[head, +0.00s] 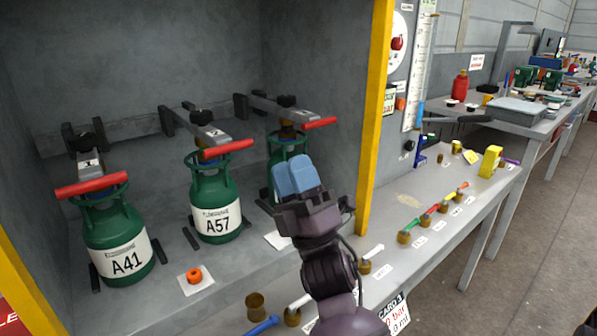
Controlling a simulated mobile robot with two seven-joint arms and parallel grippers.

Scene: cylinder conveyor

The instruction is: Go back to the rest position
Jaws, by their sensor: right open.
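My right gripper (293,172) has blue finger pads and points up and away from me, in front of the grey booth. It is open with nothing seen between its fingers. It hides part of the third green cylinder (285,147). My left gripper is not in view. The green cylinder A41 (115,226) stands upright at the left of the booth, and the green cylinder A57 (213,172) stands upright in the middle. Each of the three cylinders is below a grey arm with a red handle.
A yellow post (374,115) edges the booth close to my right arm. Several brass fittings with coloured tools line the bench (413,190) at right. Open floor (535,215) shows at far right.

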